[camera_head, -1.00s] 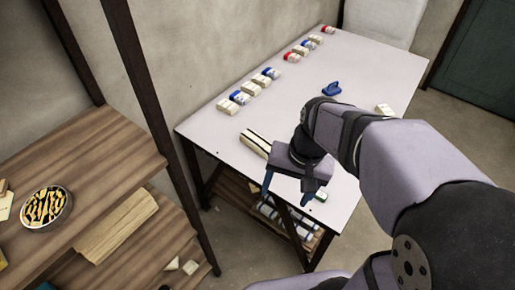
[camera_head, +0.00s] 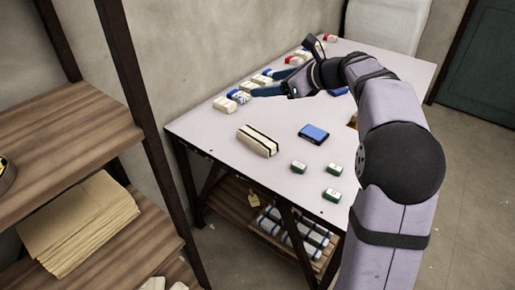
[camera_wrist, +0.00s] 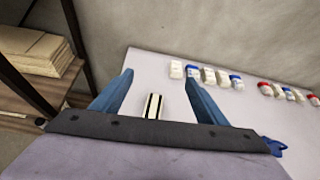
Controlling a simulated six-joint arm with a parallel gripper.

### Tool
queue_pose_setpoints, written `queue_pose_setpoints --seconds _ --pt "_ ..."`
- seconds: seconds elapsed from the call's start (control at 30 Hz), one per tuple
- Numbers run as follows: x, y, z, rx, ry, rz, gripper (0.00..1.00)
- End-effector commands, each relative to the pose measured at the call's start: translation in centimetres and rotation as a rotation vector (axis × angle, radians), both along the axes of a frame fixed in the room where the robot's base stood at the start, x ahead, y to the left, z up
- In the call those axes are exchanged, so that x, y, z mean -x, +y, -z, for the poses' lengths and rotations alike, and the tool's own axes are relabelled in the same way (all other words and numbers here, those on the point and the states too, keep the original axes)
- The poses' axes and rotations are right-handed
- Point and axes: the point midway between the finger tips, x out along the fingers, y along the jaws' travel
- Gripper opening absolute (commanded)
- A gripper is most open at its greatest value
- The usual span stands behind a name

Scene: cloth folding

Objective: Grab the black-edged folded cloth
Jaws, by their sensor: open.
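The folded cloth (camera_head: 258,140) is a cream bundle with black edge stripes, lying on the left part of the pale table. My gripper (camera_head: 258,86) is open and empty, its two blue fingers pointing left above the far side of the table, beyond the cloth and near the row of small items. In the wrist view the cloth (camera_wrist: 153,106) shows between the open fingers (camera_wrist: 158,75), apart from them and on the table surface. Nothing covers the cloth in the head view.
A row of small white, blue and red items (camera_wrist: 208,76) lies along the wall side of the table (camera_head: 215,130). A blue box (camera_head: 313,133) and green-white blocks (camera_head: 299,167) lie right of the cloth. A wooden shelf (camera_head: 60,110) stands at left, with a dark post beside it.

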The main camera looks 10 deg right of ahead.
Motion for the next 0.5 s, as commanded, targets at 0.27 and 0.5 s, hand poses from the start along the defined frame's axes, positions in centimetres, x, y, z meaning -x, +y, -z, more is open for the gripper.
queue_pose_setpoints --seconds 0.27,0.5 --pt "-2.0 -1.3 1.1 -0.154 0.015 0.085 0.67" --pt "-1.9 -1.3 6.5 -0.15 0.016 0.085 0.67"
